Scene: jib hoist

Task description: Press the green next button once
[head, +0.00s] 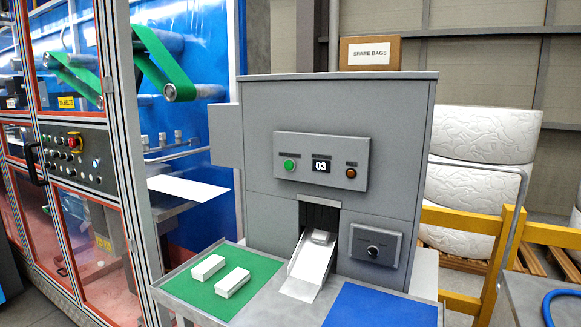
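The green button (289,166) is a small round button at the left of a control panel (334,162) on the front of a grey machine (265,110). To its right a small display (321,166) reads 03, and an orange button (351,173) is at the panel's right end. Labels above them are too small to read. Nothing covers the green button. Neither of my grippers shows in the head view.
A chute (306,277) slopes from the machine's opening, with a white piece at its top. Two white blocks (208,267) (232,282) lie on a green mat (192,291). A blue mat (375,308) is bare. A black knob (373,251) sits lower right. A yellow railing (463,220) stands right.

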